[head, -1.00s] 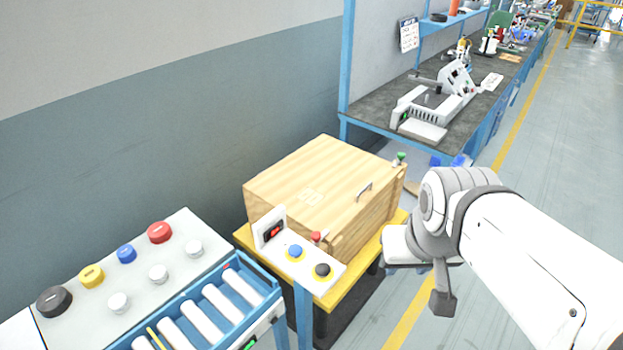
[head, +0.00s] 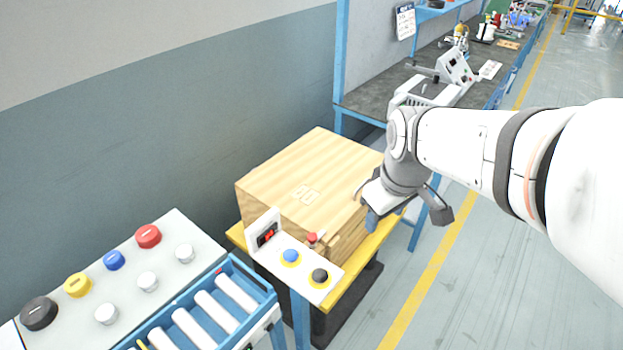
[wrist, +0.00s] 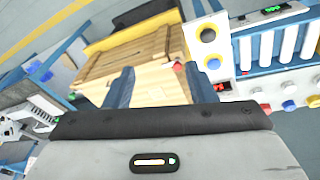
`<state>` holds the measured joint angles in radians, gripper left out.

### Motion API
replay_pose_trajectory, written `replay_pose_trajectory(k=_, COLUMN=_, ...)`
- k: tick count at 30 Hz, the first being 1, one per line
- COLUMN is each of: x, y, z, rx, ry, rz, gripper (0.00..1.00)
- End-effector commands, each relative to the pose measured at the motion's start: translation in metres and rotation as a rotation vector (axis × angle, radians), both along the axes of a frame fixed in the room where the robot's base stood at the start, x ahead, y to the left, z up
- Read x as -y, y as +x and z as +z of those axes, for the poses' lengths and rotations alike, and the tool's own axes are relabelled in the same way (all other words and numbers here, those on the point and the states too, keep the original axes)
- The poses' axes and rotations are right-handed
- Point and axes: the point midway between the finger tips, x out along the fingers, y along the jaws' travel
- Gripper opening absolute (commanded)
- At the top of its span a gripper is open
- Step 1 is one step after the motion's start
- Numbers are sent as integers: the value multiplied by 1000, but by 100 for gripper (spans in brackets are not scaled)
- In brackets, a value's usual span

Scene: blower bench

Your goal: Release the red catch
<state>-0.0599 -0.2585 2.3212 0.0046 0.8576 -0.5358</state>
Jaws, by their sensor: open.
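The red catch (head: 312,237) is a small red knob at the front corner of a pale wooden box (head: 290,178), just behind the button panel. My gripper (head: 372,212) is open and empty, to the right of the box and apart from the red catch in the head view. In the wrist view its two blue fingers (wrist: 158,75) spread in front of the wooden box (wrist: 130,48). The box's handle side is hidden by my arm.
A white panel with blue and black buttons (head: 306,272) and a small display stands before the box on a yellow table (head: 352,283). A blue roller tray (head: 262,290) and knob panel (head: 180,220) are at left. Open floor (head: 480,270) lies right.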

Motion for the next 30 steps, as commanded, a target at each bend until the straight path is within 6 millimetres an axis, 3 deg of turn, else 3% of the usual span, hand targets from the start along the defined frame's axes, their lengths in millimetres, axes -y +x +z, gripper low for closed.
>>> replay_pose_trajectory(k=1, x=-9, y=19, z=-10, rx=-23, ry=-21, rz=111, gripper=51)
replay_pose_trajectory(k=6, x=-38, y=75, z=-43, rx=-67, ry=-89, rz=513, gripper=51)
replay_pose_trajectory(k=15, x=-99, y=152, z=-136, rx=-134, ry=-167, rz=1203, gripper=51)
replay_pose_trajectory(k=21, x=-127, y=175, z=-188, rx=-152, ry=-186, rz=1509, gripper=51)
replay_pose_trajectory(k=30, x=-136, y=181, z=-221, rx=-158, ry=-191, rz=1623, gripper=51)
